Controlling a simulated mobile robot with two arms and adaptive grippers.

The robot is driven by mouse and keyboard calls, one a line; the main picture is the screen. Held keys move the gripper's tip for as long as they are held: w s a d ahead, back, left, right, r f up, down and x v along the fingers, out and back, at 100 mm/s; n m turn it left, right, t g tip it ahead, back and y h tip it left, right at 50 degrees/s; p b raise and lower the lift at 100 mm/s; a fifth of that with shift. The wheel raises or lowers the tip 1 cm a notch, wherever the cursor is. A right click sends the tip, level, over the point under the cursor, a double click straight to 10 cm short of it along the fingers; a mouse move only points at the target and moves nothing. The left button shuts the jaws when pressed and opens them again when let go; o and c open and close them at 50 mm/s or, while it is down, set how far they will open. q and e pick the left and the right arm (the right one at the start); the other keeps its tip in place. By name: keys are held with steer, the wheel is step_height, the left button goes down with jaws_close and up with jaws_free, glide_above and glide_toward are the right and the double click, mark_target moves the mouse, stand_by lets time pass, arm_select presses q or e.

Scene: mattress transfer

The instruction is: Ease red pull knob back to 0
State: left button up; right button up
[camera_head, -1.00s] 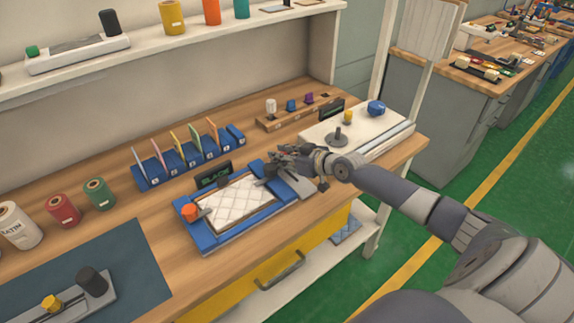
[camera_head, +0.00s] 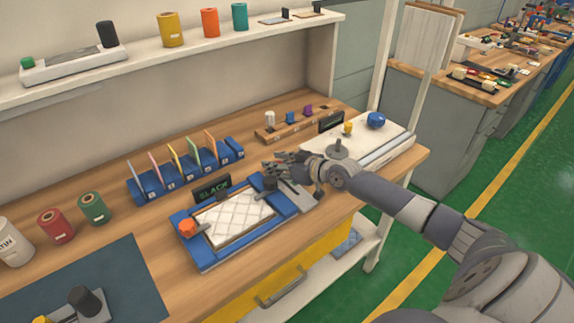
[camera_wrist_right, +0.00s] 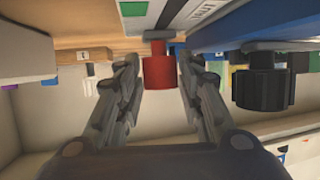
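The red pull knob (camera_wrist_right: 158,68) is a short cylinder between the two fingertips of my right gripper in the right wrist view. Narrow gaps show on both sides, so the fingers stand open around it. In the head view I cannot make this knob out; the gripper (camera_head: 272,163) covers that area. The blue fixture (camera_head: 215,258) holds a white quilted mattress (camera_head: 232,216). A dark knob (camera_head: 269,184) sits at its right part and a dark ribbed knob (camera_wrist_right: 263,90) shows right of the fingers. A display (camera_head: 212,188) reads SLACK. My left gripper is not in view.
An orange-red knob (camera_head: 187,227) stands at the fixture's left corner. A blue rack with coloured cards (camera_head: 172,182) stands behind it. A white unit with a blue knob (camera_head: 376,120) is to the right. Free wood shows left of the fixture.

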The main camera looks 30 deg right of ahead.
steer(key=v, duration=0.9)
steer(key=shift+s+d+r, duration=0.1)
steer(key=shift+s+d, duration=0.05)
steer(key=shift+s, duration=0.2)
steer(key=shift+v, duration=0.85)
steer(key=shift+r, duration=0.1)
